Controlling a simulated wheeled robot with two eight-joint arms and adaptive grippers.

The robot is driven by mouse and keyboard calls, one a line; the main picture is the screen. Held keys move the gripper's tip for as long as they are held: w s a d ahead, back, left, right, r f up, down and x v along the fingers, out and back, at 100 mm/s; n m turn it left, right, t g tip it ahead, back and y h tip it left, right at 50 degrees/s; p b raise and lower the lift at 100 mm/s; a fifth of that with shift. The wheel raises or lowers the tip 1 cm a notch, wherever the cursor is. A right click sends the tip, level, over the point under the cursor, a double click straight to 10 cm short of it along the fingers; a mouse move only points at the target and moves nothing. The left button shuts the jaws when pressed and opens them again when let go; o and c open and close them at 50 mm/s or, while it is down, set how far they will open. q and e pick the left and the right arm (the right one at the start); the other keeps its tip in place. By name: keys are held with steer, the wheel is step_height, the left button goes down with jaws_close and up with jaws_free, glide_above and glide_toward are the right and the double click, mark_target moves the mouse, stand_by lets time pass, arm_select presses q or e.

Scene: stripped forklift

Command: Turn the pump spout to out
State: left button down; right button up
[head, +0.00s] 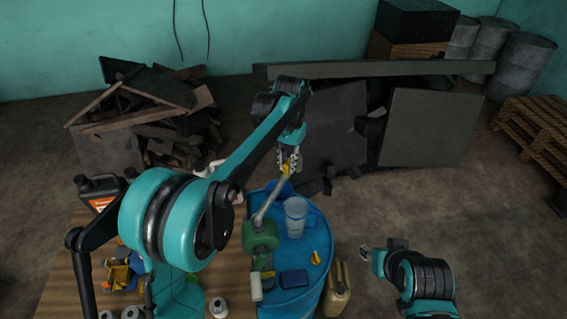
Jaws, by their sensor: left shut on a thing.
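The hand pump has a green body (260,238) and stands at the left side of the blue drum (316,262). Its pale grey spout (270,202) slants from the body up and right, away from me. My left gripper (289,160) is shut on the spout's far end, where a yellow piece shows between the fingers. The exact contact is partly hidden by the fingers. A pale handle (256,287) hangs below the pump body. My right gripper (365,253) is right of the drum, apart from it; its fingers are too small to judge.
On the drum top stand a clear cup (296,216), a blue box (294,279) and a small yellow item (315,258). A tan jug (337,290) stands right of the drum. A wooden table (60,290) is at left.

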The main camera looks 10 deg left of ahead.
arm_select(q)
steer(key=shift+d, duration=0.1)
steer(key=c, duration=1.7)
jaws_free()
steer(key=shift+c, duration=0.2)
steer(key=shift+o, duration=1.3)
steer(key=shift+d, duration=0.15)
steer(key=shift+r, duration=0.2)
step_height(320, 180, up, 12)
steer(key=shift+f, duration=0.2)
